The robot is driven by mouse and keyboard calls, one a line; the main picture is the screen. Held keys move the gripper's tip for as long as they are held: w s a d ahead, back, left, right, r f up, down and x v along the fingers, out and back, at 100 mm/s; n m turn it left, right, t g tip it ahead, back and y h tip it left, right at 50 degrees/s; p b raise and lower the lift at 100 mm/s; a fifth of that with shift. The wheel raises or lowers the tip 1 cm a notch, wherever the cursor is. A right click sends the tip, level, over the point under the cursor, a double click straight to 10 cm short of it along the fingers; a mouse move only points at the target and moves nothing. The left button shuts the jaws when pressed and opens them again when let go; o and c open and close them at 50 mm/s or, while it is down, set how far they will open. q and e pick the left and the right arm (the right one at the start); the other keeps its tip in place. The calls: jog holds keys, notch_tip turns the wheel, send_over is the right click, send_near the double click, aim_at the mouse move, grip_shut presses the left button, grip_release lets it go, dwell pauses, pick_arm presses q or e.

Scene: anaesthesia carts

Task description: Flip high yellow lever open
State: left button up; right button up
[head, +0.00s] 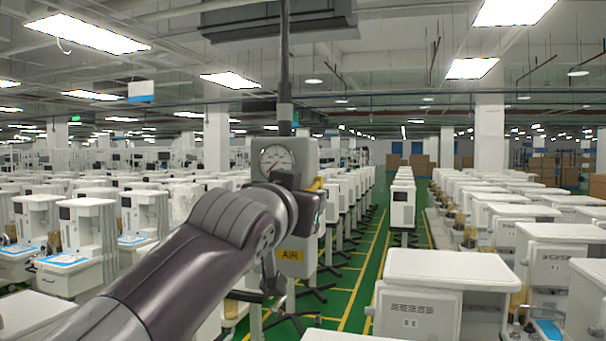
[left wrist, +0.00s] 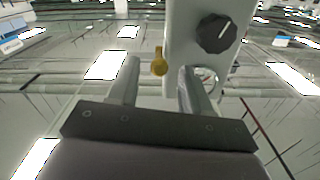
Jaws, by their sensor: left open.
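The yellow lever (left wrist: 159,63) shows in the left wrist view as a small upright piece with a rounded lower end, beside a pale grey panel box (left wrist: 185,40). My left gripper (left wrist: 158,68) is open, with one finger on each side of the lever; I cannot tell whether either finger touches it. In the head view a bit of the yellow lever (head: 317,184) shows just above my left gripper (head: 312,207), at the right side of the grey box (head: 304,158). My arm hides much of the box. My right gripper is out of view.
The box carries a round gauge (head: 275,160), a yellow AIR label (head: 290,255) and a black knob (left wrist: 216,32). A dark pole (head: 285,70) rises above it. Rows of white carts (head: 445,285) stand on both sides. A green aisle (head: 370,270) runs between them.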

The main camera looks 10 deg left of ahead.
pick_arm(q)
jog(key=shift+w+d+p, duration=0.15)
jog(key=shift+w+d, duration=0.05)
jog(key=shift+w, duration=0.4)
jog(key=shift+w+d+p, duration=0.15)
jog(key=shift+w, duration=0.4)
jog(key=shift+s+a, duration=0.25)
jog(key=shift+s, duration=0.2)
jog(key=c, duration=0.4)
jog(key=shift+d, duration=0.1)
grip_shut()
jog(key=f+t+b, duration=0.1)
jog(key=t+b, duration=0.1)
jog(key=b, duration=0.4)
jog(key=w+f+t+b, duration=0.1)
jog(key=t+b, duration=0.1)
jog(key=b, duration=0.4)
jog(key=f+t+h+b, duration=0.1)
jog(key=b, duration=0.5)
jog(key=shift+w+d+f+t, duration=0.1)
jog(key=shift+w+f+t, duration=0.25)
jog(key=shift+f+t, duration=0.05)
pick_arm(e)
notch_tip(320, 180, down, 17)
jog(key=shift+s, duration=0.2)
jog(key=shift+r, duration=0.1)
